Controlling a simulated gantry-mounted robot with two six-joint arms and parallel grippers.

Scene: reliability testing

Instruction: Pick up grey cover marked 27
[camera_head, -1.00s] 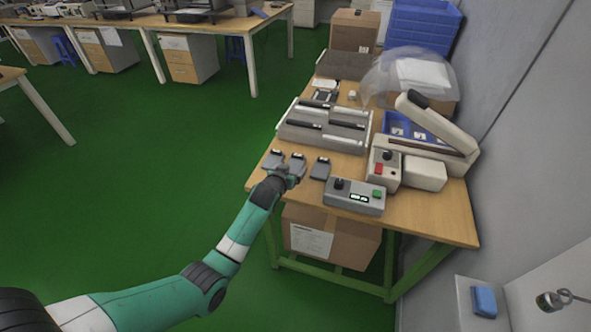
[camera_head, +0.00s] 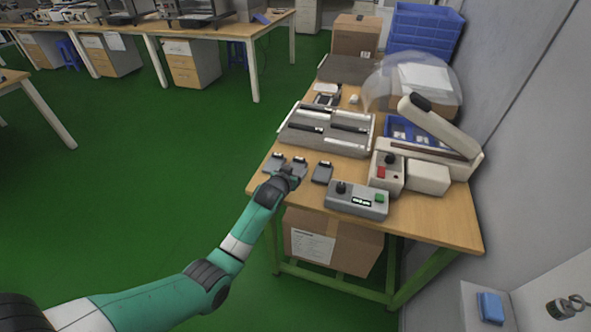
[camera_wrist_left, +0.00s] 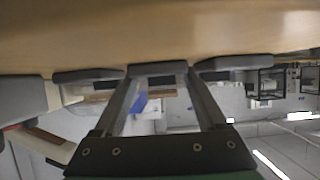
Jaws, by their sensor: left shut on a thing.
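Several small grey covers lie near the front left edge of the wooden table: a left one (camera_head: 273,163), a middle one (camera_head: 299,163) and a right one (camera_head: 322,172). My left gripper (camera_head: 288,174) is at the middle cover, partly hiding it. In the left wrist view, which appears upside down, my left gripper (camera_wrist_left: 155,82) is shut on the middle cover (camera_wrist_left: 150,68), a finger at each side. Neighbouring covers (camera_wrist_left: 88,75) and (camera_wrist_left: 235,63) sit close on both sides. The number marks cannot be read. My right gripper is out of view.
A grey control box (camera_head: 357,199) with a joystick and green button stands right of the covers. A grey slotted fixture (camera_head: 327,130) is behind them. A beige sealer (camera_head: 430,165) stands at the right. The wooden table (camera_head: 440,221) is bare at its front right.

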